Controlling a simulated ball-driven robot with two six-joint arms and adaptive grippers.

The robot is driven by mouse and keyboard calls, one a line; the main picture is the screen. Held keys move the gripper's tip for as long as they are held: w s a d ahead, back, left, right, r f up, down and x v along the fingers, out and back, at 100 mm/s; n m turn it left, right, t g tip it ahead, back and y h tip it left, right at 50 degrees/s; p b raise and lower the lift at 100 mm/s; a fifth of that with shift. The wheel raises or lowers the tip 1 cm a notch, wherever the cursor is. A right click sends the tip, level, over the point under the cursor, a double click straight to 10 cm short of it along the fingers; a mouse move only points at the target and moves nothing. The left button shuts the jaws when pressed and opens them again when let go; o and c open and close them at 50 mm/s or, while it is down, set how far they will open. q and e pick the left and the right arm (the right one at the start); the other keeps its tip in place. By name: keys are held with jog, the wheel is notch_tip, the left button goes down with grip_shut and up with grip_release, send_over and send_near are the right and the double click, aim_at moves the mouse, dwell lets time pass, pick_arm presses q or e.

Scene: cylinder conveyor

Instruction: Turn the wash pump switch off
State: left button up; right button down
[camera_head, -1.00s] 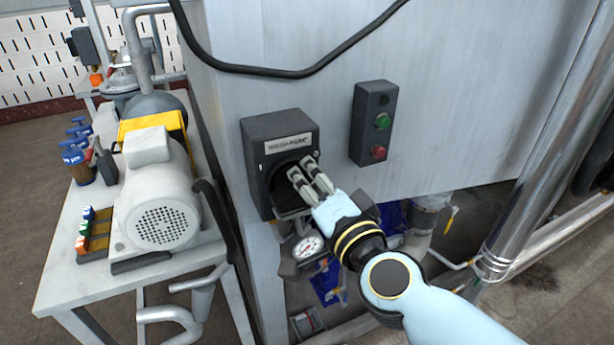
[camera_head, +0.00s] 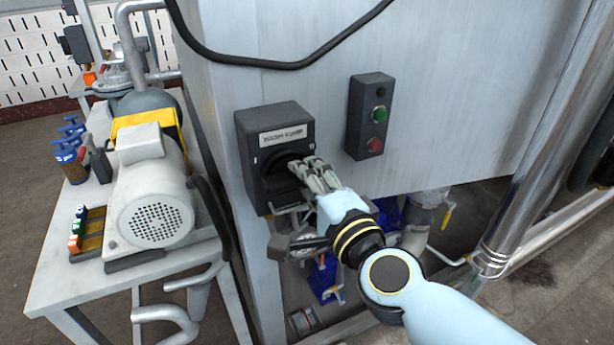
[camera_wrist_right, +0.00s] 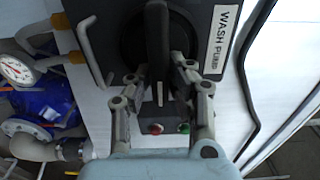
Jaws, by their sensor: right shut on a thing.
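The wash pump switch is a dark box (camera_head: 254,178) on the grey panel with a white label (camera_head: 283,137), which reads "WASH PUMP" in the right wrist view (camera_wrist_right: 221,37). Its black handle (camera_wrist_right: 157,35) lies parallel to the label's text in the wrist view. My right gripper (camera_head: 306,168) is at the box's front, with its fingers on either side of the handle, shut on it. In the wrist view, the gripper (camera_wrist_right: 160,75) straddles the handle's near end. My left gripper is not in view.
A button box (camera_head: 371,118) with green and red buttons is right of the switch. Below the switch are a metal bar and a gauge (camera_wrist_right: 15,69). A table (camera_head: 85,295) with a motor (camera_head: 150,205) stands left. A vertical pipe (camera_head: 545,135) is at right.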

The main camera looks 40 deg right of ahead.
jog(key=shift+f, duration=0.1)
jog(key=c, duration=1.3)
grip_release()
jog(key=shift+o, duration=0.2)
jog(key=shift+s, duration=0.1)
jog(key=v, duration=1.1)
jog(key=shift+s+a, duration=0.2)
jog(key=shift+s, duration=0.2)
